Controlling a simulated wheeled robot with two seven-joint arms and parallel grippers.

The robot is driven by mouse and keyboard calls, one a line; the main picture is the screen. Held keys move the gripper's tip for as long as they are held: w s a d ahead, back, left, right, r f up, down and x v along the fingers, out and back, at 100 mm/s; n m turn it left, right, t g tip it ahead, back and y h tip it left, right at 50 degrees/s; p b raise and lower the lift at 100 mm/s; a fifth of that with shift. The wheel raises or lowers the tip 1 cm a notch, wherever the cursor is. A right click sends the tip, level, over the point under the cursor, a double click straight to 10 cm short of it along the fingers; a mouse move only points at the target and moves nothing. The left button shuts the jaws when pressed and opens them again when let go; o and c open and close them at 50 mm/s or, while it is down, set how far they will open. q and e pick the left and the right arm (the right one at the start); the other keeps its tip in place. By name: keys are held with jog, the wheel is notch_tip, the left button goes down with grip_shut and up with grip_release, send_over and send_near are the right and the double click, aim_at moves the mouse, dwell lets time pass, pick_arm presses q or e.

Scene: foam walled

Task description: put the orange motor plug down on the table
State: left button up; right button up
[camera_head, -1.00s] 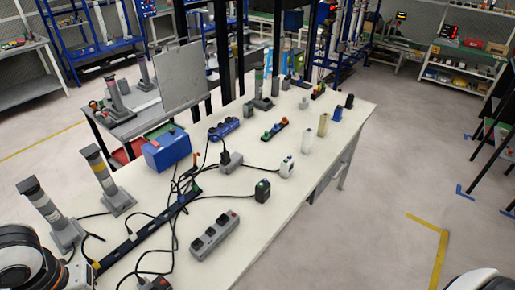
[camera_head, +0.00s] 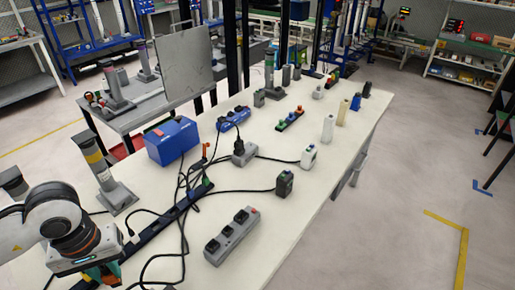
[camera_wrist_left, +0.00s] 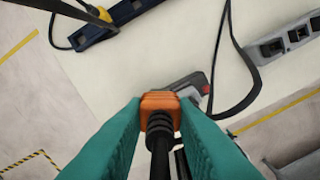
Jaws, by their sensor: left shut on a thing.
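My left gripper (camera_head: 103,275) is at the lower left of the head view, over the near end of the white table (camera_head: 255,185). In the left wrist view its teal fingers (camera_wrist_left: 160,125) are shut on the orange motor plug (camera_wrist_left: 160,102), one on each side. A black cable runs from the plug toward the camera. A grey and red object (camera_wrist_left: 192,85) shows just past the plug. I cannot tell the plug's height above the table. My right gripper is out of view.
A long dark power strip (camera_head: 165,218) with cables lies close by the left gripper. A grey power strip (camera_head: 231,236) lies to its right, with bare table around it. A blue box (camera_head: 172,141) and a grey post with a yellow band (camera_head: 97,160) stand farther back.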

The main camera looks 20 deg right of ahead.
pick_arm(q)
jog(key=w+a+f+n+b, duration=0.2)
jog(key=w+f+n+b, duration=0.3)
jog(key=w+f+b, duration=0.1)
send_over(130, 286)
jog(key=shift+n, duration=0.4)
notch_tip(130, 286, down, 9)
jog(key=shift+r+p, duration=0.2)
jog(key=shift+p, duration=0.25)
jog(key=shift+f, duration=0.25)
jog(key=shift+f+b, duration=0.2)
jog(key=shift+b, duration=0.1)
jog(key=o, duration=1)
jog(key=shift+r, duration=0.1)
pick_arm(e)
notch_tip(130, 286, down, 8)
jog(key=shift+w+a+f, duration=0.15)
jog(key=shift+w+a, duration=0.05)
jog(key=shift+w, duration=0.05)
